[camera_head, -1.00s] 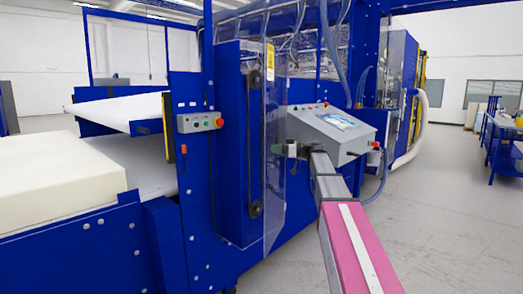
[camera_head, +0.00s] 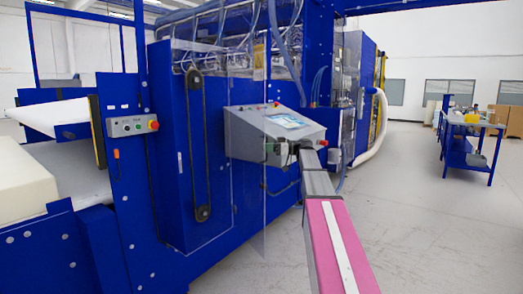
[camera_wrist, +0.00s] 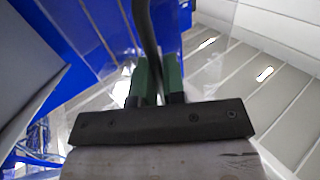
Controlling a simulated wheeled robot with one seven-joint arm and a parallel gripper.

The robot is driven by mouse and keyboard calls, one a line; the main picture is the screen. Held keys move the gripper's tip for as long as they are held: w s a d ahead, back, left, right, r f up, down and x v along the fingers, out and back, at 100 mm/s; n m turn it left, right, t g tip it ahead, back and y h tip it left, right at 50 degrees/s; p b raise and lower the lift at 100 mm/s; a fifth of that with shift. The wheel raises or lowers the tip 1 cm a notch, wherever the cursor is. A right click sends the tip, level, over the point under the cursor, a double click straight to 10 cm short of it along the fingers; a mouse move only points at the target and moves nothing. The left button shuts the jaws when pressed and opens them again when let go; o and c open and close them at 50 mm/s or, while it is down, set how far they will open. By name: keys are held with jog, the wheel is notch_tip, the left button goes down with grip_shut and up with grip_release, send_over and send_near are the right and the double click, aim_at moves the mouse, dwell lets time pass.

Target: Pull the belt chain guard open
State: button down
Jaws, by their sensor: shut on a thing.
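The clear belt chain guard (camera_head: 247,195) is a see-through panel on the blue machine. Its free edge stands out from the blue cabinet, so the guard looks swung partly open. The dark belt chain (camera_head: 187,150) runs between an upper and a lower pulley to the left of that edge. My gripper (camera_head: 275,149) is at the guard's free edge, in front of the grey console. In the wrist view my gripper (camera_wrist: 157,84) has its green fingers shut on a dark bar (camera_wrist: 147,35), apparently the guard's handle. The grip point is small and partly hidden in the head view.
A grey control console (camera_head: 275,130) with a screen is close behind my gripper. A small button box (camera_head: 132,126) is on the machine's left. A blue workbench (camera_head: 470,138) stands at the far right. The floor (camera_head: 420,230) right of my arm is clear.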

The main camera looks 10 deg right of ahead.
jog(key=shift+w+d+n+g, duration=0.35)
jog(key=shift+w+d+g, duration=0.2)
jog(key=shift+w+d, duration=0.4)
jog(key=shift+w+d+n+g, duration=0.35)
jog(key=shift+w+d+g, duration=0.25)
jog(key=shift+d, duration=0.55)
jog(key=c, duration=1.3)
grip_release()
jog(key=shift+o, duration=0.2)
jog(key=d, duration=1)
jog(key=shift+s+d, duration=0.3)
jog(key=shift+d, duration=0.05)
